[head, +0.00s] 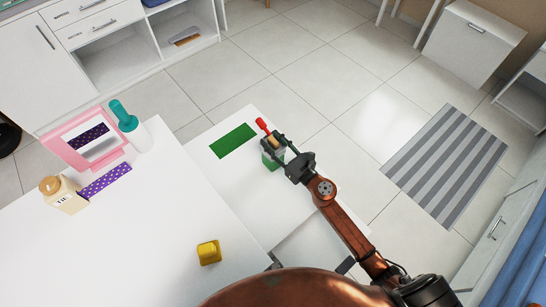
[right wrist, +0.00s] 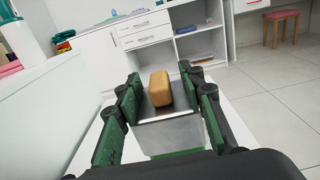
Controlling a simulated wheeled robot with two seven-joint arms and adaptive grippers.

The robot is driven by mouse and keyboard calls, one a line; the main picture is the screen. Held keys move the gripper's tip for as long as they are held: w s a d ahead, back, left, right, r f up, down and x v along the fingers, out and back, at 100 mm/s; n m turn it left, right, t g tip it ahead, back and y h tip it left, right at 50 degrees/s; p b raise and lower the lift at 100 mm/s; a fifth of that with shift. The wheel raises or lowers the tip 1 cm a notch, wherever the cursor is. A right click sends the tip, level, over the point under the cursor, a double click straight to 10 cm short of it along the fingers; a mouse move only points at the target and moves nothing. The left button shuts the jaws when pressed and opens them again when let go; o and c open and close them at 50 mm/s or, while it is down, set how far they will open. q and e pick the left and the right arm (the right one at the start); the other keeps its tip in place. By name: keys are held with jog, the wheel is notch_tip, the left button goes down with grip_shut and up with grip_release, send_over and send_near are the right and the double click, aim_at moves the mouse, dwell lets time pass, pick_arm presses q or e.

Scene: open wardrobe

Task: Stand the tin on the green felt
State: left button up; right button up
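The fingers (right wrist: 168,100) hide part of the tin. The green felt (head: 233,140) lies flat and bare on the white surface, just left of the tin in the head view. My left gripper is not in view.
A red object (head: 262,125) shows beside the gripper tips. On the white top at left are a pink-framed mirror (head: 85,140), a teal-capped bottle (head: 130,128), a cream jar (head: 62,194), a purple dotted strip (head: 105,181) and a yellow object (head: 209,252).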

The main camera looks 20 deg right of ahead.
grip_shut()
dwell(0.3)
jog(key=shift+r, duration=0.2)
dwell(0.4)
